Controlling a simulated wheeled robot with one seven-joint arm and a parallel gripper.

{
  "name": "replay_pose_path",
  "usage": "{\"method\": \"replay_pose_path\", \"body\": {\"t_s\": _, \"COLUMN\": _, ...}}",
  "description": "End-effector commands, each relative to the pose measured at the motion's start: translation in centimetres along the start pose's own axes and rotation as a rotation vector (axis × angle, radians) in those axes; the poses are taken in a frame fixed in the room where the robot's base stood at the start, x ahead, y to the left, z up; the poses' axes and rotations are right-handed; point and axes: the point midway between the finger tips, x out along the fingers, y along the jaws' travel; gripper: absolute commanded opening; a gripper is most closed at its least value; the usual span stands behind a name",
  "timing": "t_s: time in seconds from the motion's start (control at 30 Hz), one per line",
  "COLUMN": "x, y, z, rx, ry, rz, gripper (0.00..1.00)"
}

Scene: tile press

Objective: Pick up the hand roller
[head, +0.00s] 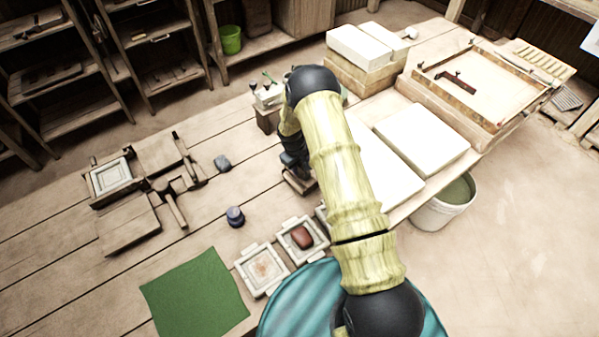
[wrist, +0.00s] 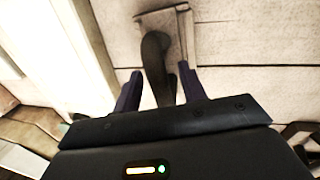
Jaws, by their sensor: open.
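My gripper (wrist: 160,88) is open, its two dark fingers on either side of a dark, curved handle (wrist: 156,58) that looks like the hand roller's. The handle rises from a flat wooden rest (wrist: 181,20), and I cannot clearly make out a roller drum. The handle is between or just beyond the fingertips, with no clear contact. In the head view my gripper (head: 296,160) points down over the table, just above a small wooden block (head: 302,184). My arm and gripper hide most of what is there.
White slabs (head: 422,138) lie right of my arm. Square framed moulds (head: 262,268) and a green mat (head: 195,292) lie in front. The table between is mostly clear.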

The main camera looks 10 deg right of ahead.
Motion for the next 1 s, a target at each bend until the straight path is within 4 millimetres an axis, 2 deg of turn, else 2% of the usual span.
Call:
{"method": "replay_pose_path", "body": {"t_s": 0.07, "x": 0.0, "y": 0.0, "z": 0.0, "rx": 0.000, "ry": 0.000, "rz": 0.000, "gripper": 0.38}}
{"method": "replay_pose_path", "body": {"t_s": 0.2, "x": 0.0, "y": 0.0, "z": 0.0, "rx": 0.000, "ry": 0.000, "rz": 0.000, "gripper": 0.10}}
{"method": "replay_pose_path", "body": {"t_s": 0.27, "x": 0.0, "y": 0.0, "z": 0.0, "rx": 0.000, "ry": 0.000, "rz": 0.000, "gripper": 0.00}}
{"method": "replay_pose_path", "body": {"t_s": 0.67, "x": -0.5, "y": 0.2, "z": -0.1, "rx": 0.002, "ry": 0.001, "rz": 0.001, "gripper": 0.00}}
{"method": "replay_pose_path", "body": {"t_s": 0.87, "x": -2.5, "y": 0.6, "z": -0.1, "rx": 0.002, "ry": 0.004, "rz": 0.002, "gripper": 0.00}}
{"method": "replay_pose_path", "body": {"t_s": 1.0, "x": -4.9, "y": 1.1, "z": -0.1, "rx": 0.004, "ry": 0.005, "rz": 0.002, "gripper": 0.00}}
